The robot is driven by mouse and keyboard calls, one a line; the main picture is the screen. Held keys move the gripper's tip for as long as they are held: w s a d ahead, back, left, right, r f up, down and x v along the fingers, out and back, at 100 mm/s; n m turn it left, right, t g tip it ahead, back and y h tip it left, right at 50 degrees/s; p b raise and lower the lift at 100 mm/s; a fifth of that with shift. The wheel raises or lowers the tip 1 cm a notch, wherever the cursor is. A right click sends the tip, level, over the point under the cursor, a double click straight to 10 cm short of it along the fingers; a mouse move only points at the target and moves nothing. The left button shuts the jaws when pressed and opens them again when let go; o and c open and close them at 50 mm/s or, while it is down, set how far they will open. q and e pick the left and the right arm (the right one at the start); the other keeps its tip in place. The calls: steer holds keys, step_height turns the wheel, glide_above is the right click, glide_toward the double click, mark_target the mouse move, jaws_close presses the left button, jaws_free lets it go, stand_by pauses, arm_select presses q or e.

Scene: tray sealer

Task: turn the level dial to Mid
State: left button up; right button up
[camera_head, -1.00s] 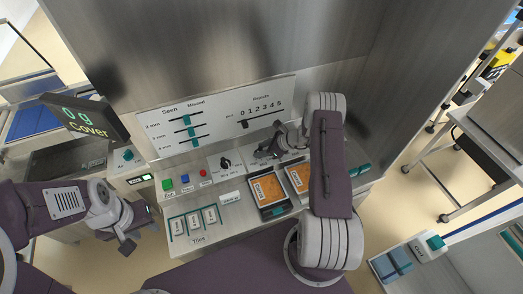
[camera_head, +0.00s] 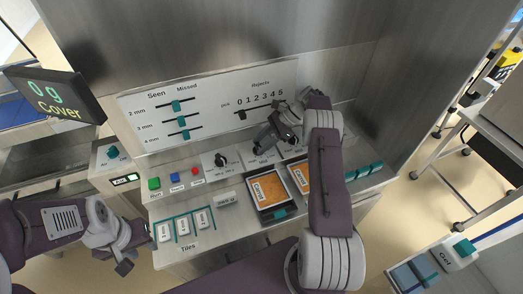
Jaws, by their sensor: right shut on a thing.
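A white dial plate with a black knob (camera_head: 220,159) is on the sloped panel, left of my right gripper. A second dial (camera_head: 258,149) lies to its right, partly hidden by my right gripper (camera_head: 262,144). My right gripper reaches down to this dial and is shut on its knob; its fingers cover most of the knob, so its pointer cannot be read. The dial labels are too small to read, so I cannot tell which says Mid. My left gripper (camera_head: 124,264) hangs low at the left, away from the panel; its jaw opening is unclear.
Green, blue and red buttons (camera_head: 173,176) sit left of the dials. A slider board (camera_head: 215,92) stands behind. Food trays (camera_head: 251,203) and tiles (camera_head: 184,226) lie in front. A display reading 0 g and Cover (camera_head: 55,95) is at the left.

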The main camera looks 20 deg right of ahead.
steer(key=shift+n+g+b, duration=0.3)
steer(key=shift+n+b, duration=0.1)
steer(key=shift+b, duration=0.05)
steer(key=shift+r, duration=0.1)
steer(key=o, duration=1.4)
steer(key=shift+a, duration=0.1)
